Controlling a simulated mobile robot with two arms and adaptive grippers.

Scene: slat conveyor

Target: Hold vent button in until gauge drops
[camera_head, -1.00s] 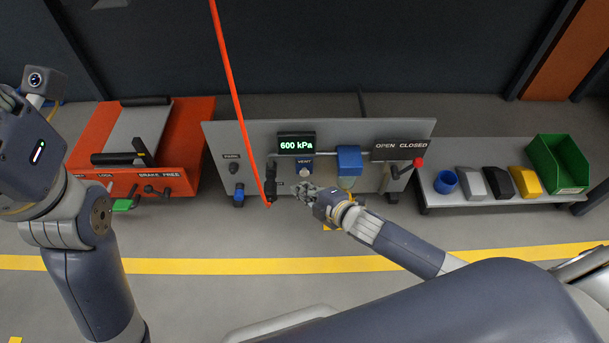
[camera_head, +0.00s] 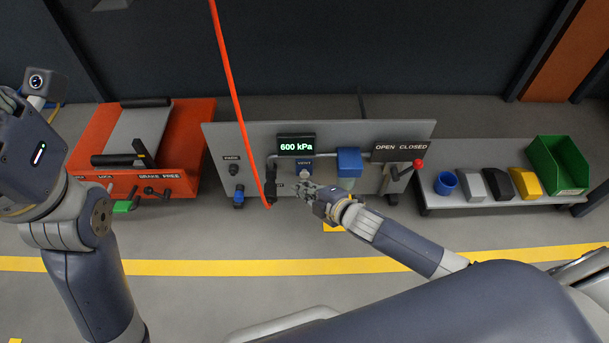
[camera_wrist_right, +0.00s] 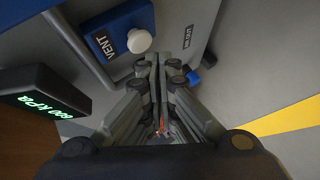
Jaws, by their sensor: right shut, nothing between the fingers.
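The gauge (camera_head: 296,146) reads 600 kPa in green on a black display; it also shows in the right wrist view (camera_wrist_right: 45,98). The vent button (camera_wrist_right: 139,41) is a pale round knob on a blue plate marked VENT (camera_wrist_right: 115,42). In the head view the button (camera_head: 304,172) is partly visible just above my right gripper (camera_head: 303,189). My right gripper is shut and empty. In the right wrist view its fingertips (camera_wrist_right: 158,62) are just below and right of the button, and appear apart from it. My left arm is at the left; its fingers are out of frame.
A red hose or cable (camera_head: 237,100) hangs down left of the gauge. A blue box (camera_head: 349,162) and a red-knobbed lever (camera_head: 418,164) are right of the button. A side shelf (camera_head: 470,202) holds a green bin (camera_head: 556,165). An orange cart (camera_head: 185,150) stands left.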

